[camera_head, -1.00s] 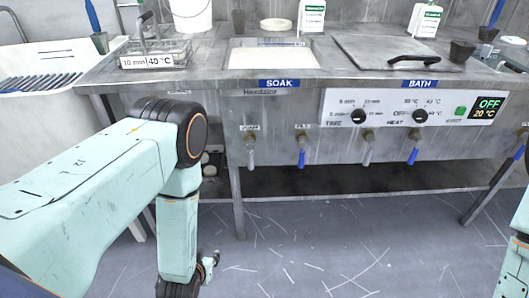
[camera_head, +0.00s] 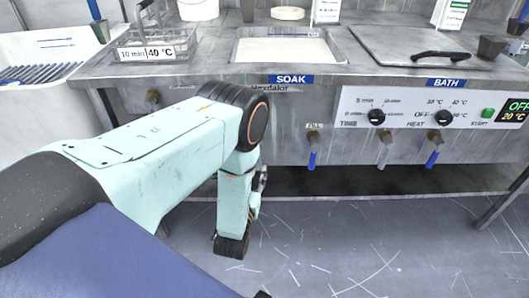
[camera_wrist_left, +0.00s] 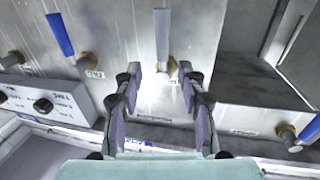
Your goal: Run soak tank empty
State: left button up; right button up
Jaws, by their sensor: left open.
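The soak tank (camera_head: 285,50) is a square basin in the steel bench, filled with pale liquid up near its rim. In the wrist view, a valve with a grey lever (camera_wrist_left: 162,38) and brass stem (camera_wrist_left: 172,68) lies just ahead of my left gripper (camera_wrist_left: 160,80). The gripper is open, its fingers apart on either side of the stem, with nothing clasped. My left arm hides this valve in the head view. The blue-levered FILL valve (camera_head: 313,150) hangs to the right; it also shows in the wrist view (camera_wrist_left: 60,35). My right gripper is out of view.
The bath lid (camera_head: 420,47) and its control panel (camera_head: 405,107) are at right. A wire basket (camera_head: 150,45) stands at left on the bench. Another valve (camera_head: 152,97) is under the bench at left. The floor (camera_head: 380,240) below looks clear.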

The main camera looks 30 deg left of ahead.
pick_arm(q)
jog(key=shift+b+x, duration=1.3)
jog(key=shift+x, duration=2.55)
jog(key=shift+a, duration=0.2)
jog(key=shift+s, duration=0.1)
jog(key=shift+c, duration=0.3)
grip_shut()
jog(key=shift+f, duration=0.1)
